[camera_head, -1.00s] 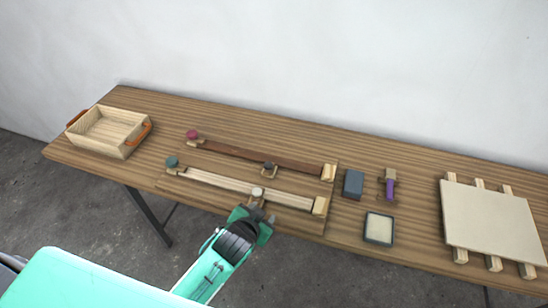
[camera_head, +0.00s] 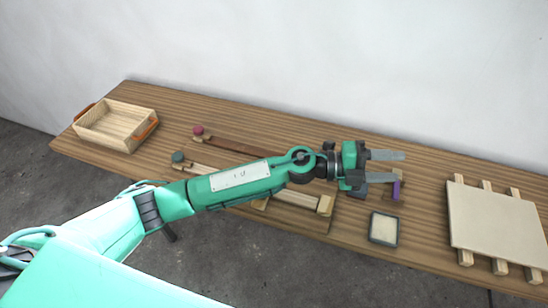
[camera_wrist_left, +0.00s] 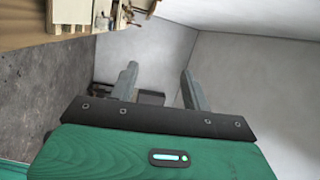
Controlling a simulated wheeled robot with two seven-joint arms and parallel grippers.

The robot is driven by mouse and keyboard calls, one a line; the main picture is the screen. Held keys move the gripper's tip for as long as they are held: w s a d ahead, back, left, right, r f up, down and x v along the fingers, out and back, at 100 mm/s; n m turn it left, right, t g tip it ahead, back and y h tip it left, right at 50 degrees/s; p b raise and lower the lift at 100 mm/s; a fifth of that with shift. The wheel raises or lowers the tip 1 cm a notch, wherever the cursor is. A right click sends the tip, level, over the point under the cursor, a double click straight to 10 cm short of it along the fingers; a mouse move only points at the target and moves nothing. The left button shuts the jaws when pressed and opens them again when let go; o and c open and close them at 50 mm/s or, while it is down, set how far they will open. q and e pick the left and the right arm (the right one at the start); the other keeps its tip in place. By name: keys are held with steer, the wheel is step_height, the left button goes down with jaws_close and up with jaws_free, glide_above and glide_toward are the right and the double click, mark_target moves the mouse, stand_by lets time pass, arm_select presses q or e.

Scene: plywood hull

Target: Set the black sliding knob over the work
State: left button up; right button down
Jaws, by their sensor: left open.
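The black sliding knob is hidden behind my left arm in the head view; I cannot see it now. The dark brown strip (camera_head: 232,146) shows in part, with a red knob (camera_head: 198,131) at its left end. The pale strip (camera_head: 296,198) is partly covered by my arm, with a teal knob (camera_head: 178,157) at its left end. My left gripper (camera_head: 401,166) is open and empty, its fingers pointing right above the table, right of both strips. In the left wrist view the spread fingers (camera_wrist_left: 158,72) have nothing between them. My right gripper is not in view.
A purple-handled tool (camera_head: 397,189) is partly covered by my left gripper. A dark-rimmed pale pad (camera_head: 383,229) lies in front. A pale board (camera_head: 496,225) on wooden slats is at the right. A wooden tray (camera_head: 138,142) with orange handles stands at the left.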

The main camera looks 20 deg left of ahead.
arm_select(q)
steer(key=w+a+f+m+g+y, duration=0.45)
steer(key=a+f+m+y, duration=0.25)
steer(key=a+f+y, duration=0.2)
steer(key=w+a+r+y, duration=0.1)
steer(key=w+a+y, duration=0.35)
steer(key=a, duration=0.55)
steer(key=w+a+r+y, duration=0.1)
steer(key=w+a+y, duration=0.3)
steer(key=a, duration=0.7)
steer(key=shift+t+y, duration=0.25)
steer(key=shift+y, duration=0.3)
steer(key=f+p, duration=0.1)
steer(key=f, duration=0.3)
steer(key=f+p, duration=0.2)
steer(key=f, duration=0.2)
steer(key=s+f+p, duration=0.1)
steer(key=f, duration=0.3)
steer(key=shift+d+f, duration=0.15)
steer(key=shift+f+p, duration=0.3)
steer(key=shift+f, duration=0.15)
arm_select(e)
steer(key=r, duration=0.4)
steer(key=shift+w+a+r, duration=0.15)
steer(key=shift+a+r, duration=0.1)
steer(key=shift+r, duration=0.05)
arm_select(q)
jaws_close()
